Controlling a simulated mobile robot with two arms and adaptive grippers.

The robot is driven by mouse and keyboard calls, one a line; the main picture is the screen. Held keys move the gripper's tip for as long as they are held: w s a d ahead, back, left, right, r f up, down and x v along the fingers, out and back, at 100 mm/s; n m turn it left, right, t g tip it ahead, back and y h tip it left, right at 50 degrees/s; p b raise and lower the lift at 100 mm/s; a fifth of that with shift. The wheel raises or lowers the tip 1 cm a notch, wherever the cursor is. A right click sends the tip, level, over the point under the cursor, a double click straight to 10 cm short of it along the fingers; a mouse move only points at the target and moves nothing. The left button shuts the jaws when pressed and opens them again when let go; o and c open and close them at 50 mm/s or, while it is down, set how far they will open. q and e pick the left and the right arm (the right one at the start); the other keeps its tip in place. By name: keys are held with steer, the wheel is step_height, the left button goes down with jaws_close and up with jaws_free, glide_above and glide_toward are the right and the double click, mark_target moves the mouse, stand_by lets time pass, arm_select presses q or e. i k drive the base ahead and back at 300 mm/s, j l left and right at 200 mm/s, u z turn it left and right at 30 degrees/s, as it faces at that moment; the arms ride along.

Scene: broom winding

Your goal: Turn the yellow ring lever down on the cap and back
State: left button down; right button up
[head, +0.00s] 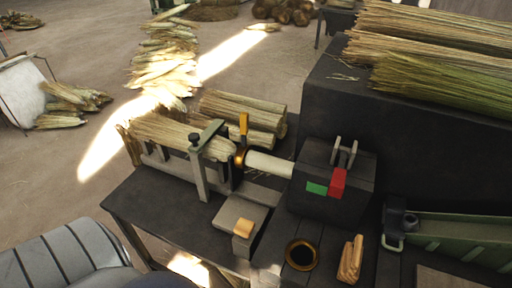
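A yellow lever (243,124) stands upright above a brass-coloured ring (239,159) on the winding machine. The ring sits where the broom straw meets a pale cylinder (269,165), which runs right to a dark box. I cannot make out the cap clearly; a dark part shows just below the ring. A grey clamp frame (200,170) with a dark knob (195,138) stands over the straw, left of the ring. Neither of my grippers is in view, and nothing touches the lever.
A grey block (238,222) with a yellow pad, a dark round dish (301,255) and a small tan bundle (350,258) are in front. Straw (440,50) lies on the raised surface at right. A green bin (450,240) stands below it.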

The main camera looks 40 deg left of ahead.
mark_target(241, 154)
steer(key=u, duration=1.3)
